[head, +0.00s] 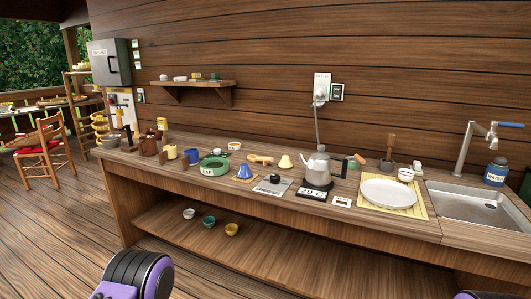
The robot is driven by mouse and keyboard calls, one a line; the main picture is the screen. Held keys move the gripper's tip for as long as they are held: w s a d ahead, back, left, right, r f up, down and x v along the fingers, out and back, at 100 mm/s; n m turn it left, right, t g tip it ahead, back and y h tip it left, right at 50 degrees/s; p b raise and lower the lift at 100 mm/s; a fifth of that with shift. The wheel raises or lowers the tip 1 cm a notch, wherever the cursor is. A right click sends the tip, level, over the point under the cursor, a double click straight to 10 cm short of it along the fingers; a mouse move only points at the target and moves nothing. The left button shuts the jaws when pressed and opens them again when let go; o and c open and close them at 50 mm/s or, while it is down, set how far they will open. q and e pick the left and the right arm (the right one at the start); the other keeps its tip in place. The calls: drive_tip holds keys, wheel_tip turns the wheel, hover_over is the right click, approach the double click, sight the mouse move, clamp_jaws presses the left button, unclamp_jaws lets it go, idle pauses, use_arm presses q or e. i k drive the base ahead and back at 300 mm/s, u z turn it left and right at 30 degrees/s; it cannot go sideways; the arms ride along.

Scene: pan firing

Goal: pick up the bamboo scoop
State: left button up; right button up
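A small light-wood piece (262,159), which looks like the bamboo scoop, lies on the wooden counter (215,142) behind the blue cone-shaped item. It is small here, so I cannot make out its exact shape. A pale yellow cone-shaped item (286,162) stands just to its right. Neither of my grippers shows. Only purple and dark parts of my own arms appear at the bottom edge, well short of the counter.
A kettle (318,168) stands on a scale right of the wooden piece. A green ring-shaped dish (214,167), a blue cone-shaped item (244,172) and a dark flat plate (272,185) lie in front. A white plate (389,193) and sink (478,207) are farther right.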

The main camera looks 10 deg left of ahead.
sight(261, 158)
drive_tip(key=i, duration=0.3)
drive_tip(key=u, duration=1.6)
drive_tip(key=i, duration=1.3)
drive_tip(key=z, duration=2.5)
